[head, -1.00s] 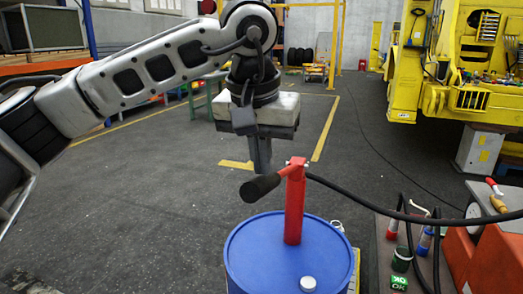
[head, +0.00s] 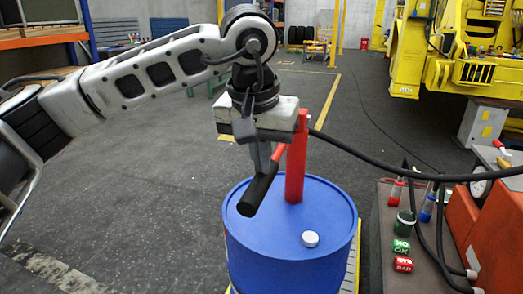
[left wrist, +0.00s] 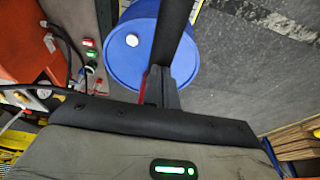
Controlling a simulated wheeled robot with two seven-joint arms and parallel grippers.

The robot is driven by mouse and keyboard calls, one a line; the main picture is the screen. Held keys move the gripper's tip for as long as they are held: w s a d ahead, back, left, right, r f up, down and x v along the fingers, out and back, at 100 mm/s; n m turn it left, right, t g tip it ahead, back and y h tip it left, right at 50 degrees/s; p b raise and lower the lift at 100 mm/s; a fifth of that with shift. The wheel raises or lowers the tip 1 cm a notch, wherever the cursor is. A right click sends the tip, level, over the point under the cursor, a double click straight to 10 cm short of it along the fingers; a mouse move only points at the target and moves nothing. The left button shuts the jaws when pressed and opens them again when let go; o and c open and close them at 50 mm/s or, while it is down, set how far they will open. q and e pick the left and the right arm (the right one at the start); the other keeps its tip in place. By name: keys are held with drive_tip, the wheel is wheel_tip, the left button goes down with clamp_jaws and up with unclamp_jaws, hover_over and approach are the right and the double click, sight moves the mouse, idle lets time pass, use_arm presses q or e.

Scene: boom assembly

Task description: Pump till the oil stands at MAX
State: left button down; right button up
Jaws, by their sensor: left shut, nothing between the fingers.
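A red pump (head: 296,165) stands upright on a blue drum (head: 290,255). Its lever, with a black grip (head: 260,193), slopes down toward the lower left over the drum. My left gripper (head: 262,168) is shut and empty; its fingers point down at the lever, just above the black grip, and appear to touch it. In the left wrist view the black grip (left wrist: 175,32) crosses the blue drum (left wrist: 140,62), and the finger ends (left wrist: 162,88) are beside it. No oil level or MAX mark can be made out. My right gripper is not in view.
A black hose (head: 400,172) runs from the pump to the right. A bench at the right holds a dial gauge (head: 481,187), a green OK block (head: 401,246), a red BAD block (head: 403,264) and red and blue capped items. A yellow machine (head: 455,60) stands behind. The floor at left is clear.

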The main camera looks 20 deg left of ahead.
use_arm(q)
drive_tip(key=shift+s+b+x, duration=0.25)
drive_tip(key=shift+b+x, duration=0.2)
drive_tip(key=shift+x, duration=0.6)
drive_tip(key=shift+r, duration=0.15)
drive_tip(key=p+v, duration=0.2)
drive_tip(key=w+p+v, duration=0.1)
drive_tip(key=p+v, duration=0.1)
drive_tip(key=shift+r, duration=0.35)
drive_tip(key=w+p+v, duration=0.3)
drive_tip(key=p+v, duration=0.8)
drive_tip(key=v, duration=0.2)
drive_tip(key=shift+p+v, duration=0.4)
drive_tip(key=shift+v, duration=0.4)
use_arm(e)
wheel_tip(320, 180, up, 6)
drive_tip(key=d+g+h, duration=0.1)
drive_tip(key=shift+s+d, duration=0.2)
use_arm(q)
drive_tip(key=shift+w, duration=0.25)
